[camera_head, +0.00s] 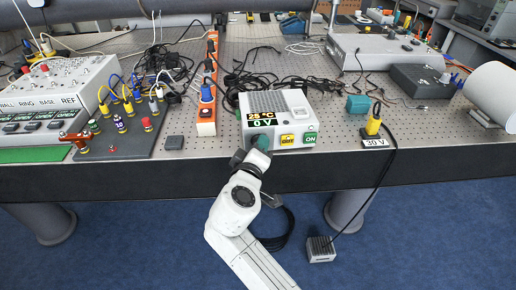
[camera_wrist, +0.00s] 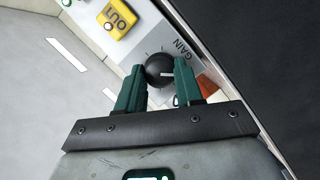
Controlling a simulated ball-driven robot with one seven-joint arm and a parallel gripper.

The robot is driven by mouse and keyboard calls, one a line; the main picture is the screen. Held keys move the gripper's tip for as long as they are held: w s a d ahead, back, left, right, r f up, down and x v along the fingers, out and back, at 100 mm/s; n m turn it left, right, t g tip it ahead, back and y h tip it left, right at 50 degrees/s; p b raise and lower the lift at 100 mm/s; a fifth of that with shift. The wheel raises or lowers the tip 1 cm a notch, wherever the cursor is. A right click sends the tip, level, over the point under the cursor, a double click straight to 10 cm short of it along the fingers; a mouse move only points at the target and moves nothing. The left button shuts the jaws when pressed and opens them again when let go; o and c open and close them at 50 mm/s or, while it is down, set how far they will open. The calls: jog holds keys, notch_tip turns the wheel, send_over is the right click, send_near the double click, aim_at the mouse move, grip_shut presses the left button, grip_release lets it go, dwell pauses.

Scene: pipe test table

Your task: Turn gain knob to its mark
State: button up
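The gain knob (camera_wrist: 160,70) is round and black with a short white pointer line, in the wrist view. The knob is hidden there.
The yellow OUT button (camera_wrist: 116,18) is close to the knob; it also shows in the head view (camera_head: 288,140) beside a green ON button (camera_head: 310,137). An orange power strip (camera_head: 207,90) stands left of the box.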

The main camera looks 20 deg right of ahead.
jog(key=o, duration=0.4)
jog(key=shift+o, duration=0.2)
jog(key=v, duration=1)
jog(key=shift+s+a+b, duration=0.3)
jog(key=shift+b, duration=0.15)
jog(key=shift+d, duration=0.1)
jog(key=s+d+f+m+g+y, duration=0.1)
jog(key=s+d+f+m+g, duration=0.15)
jog(key=s+d+f, duration=0.35)
jog(key=s+d+f+m+g+y, duration=0.1)
jog(key=s+d+f+g, duration=0.35)
jog(key=f, duration=0.35)
jog(key=s+d+f+g+y, duration=0.1)
jog(key=s+f+y, duration=0.1)
jog(key=s, duration=0.4)
jog(key=s+d+f+m+g+y, duration=0.1)
jog(key=s+f+g+y, duration=0.1)
jog(key=s+f, duration=0.2)
jog(key=s+d+f+m+g+y, duration=0.1)
jog(key=s+f+g+y, duration=0.1)
jog(key=s, duration=0.7)
jog(key=shift+s+d+f, duration=0.2)
jog(key=shift+d+f, duration=0.15)
jog(key=shift+f, duration=0.4)
